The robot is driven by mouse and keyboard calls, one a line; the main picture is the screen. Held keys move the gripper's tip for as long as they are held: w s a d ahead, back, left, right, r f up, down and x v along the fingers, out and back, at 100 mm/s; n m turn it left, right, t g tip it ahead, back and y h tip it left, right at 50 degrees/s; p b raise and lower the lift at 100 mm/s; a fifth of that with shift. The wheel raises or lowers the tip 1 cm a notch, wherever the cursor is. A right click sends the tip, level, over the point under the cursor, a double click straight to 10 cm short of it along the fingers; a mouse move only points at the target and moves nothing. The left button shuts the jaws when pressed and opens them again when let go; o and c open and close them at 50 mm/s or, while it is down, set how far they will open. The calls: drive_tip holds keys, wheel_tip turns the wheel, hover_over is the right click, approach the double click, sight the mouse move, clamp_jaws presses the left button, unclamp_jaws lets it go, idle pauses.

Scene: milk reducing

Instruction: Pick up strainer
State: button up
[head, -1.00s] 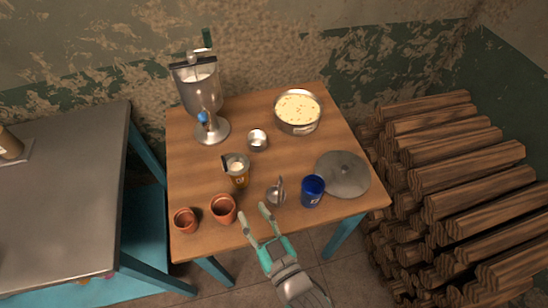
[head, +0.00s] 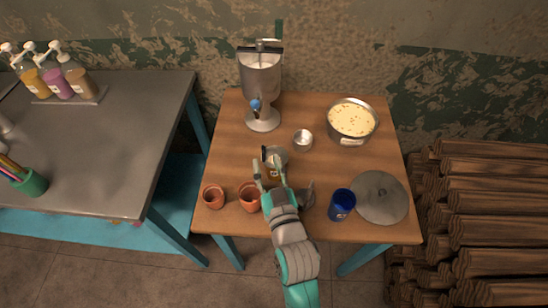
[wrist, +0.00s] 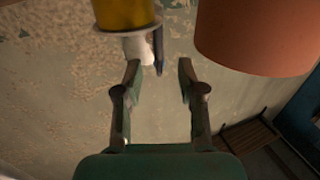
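A round metal piece with a dark handle, which looks like the strainer (head: 277,154), sits at the top of a yellow container (wrist: 125,12) near the middle of the wooden table. I cannot tell its mesh. In the wrist view, which looks upside down, a pale rim and a dark handle (wrist: 158,50) show by the yellow container. My gripper (head: 269,169) is open and empty, just in front of the container. Its fingers (wrist: 158,75) show spread apart in the wrist view. They partly hide the container in the head view.
Two clay cups (head: 249,197) stand left of my gripper; one looms close in the wrist view (wrist: 255,35). A small metal item (head: 308,195), a blue cup (head: 341,205) and a lid (head: 379,198) are right. Behind are a metal cup (head: 303,140), dispenser (head: 260,85) and pot (head: 352,120).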

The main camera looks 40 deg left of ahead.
sight(264, 154)
drive_tip(key=x, duration=0.5)
drive_tip(key=shift+d, duration=0.1)
clamp_jaws()
